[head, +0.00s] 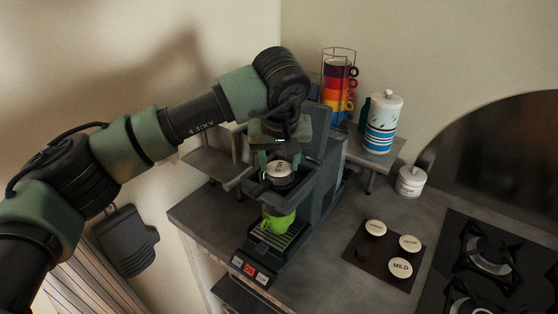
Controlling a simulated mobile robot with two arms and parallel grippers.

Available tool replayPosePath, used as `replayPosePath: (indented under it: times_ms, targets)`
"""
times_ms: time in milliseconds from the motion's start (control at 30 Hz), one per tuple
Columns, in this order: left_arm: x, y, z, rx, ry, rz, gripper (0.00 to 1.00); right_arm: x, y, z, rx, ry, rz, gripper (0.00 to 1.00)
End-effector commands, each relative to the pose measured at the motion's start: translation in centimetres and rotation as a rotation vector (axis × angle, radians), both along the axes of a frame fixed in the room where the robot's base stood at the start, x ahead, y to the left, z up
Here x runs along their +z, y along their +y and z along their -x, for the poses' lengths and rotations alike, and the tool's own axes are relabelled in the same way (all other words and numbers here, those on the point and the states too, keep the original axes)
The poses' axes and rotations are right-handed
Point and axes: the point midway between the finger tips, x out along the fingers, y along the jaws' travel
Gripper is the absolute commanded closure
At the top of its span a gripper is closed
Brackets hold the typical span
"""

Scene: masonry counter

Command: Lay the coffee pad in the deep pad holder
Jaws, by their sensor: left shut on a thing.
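My left gripper (281,160) reaches down over the coffee machine (314,150) and is shut on a round white coffee pad (279,171). The pad has dark lettering too small to read. It is at the dark pad holder (283,188) in the top of the machine. The pad appears over or inside the holder's round opening; I cannot tell whether it touches the bottom. The gripper hides part of the holder's far side. My right gripper is not in view.
A green cup (278,221) stands on the drip tray below. Several pads, one marked MILD (400,267), lie on a dark mat (366,262) at right. Stacked mugs (337,85), a blue-white canister (382,125), a small white jar (411,181) and a hob (490,260) stand around.

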Motion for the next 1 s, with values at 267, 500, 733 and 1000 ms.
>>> replayPosePath:
  times_ms: [267, 500, 733, 1000]
  targets:
    - [-0.01, 0.01, 0.00, 0.000, 0.000, 0.000, 0.37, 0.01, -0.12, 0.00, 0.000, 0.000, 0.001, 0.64]
    - [-0.01, 0.01, 0.01, 0.000, 0.001, 0.000, 0.25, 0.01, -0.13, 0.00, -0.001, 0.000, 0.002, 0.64]
    - [-0.02, 0.01, 0.00, 0.000, 0.001, 0.000, 0.25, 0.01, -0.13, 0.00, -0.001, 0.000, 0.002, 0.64]
    - [0.19, 0.01, -0.01, 0.000, 0.000, 0.000, 0.25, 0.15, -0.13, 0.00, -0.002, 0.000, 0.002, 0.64]
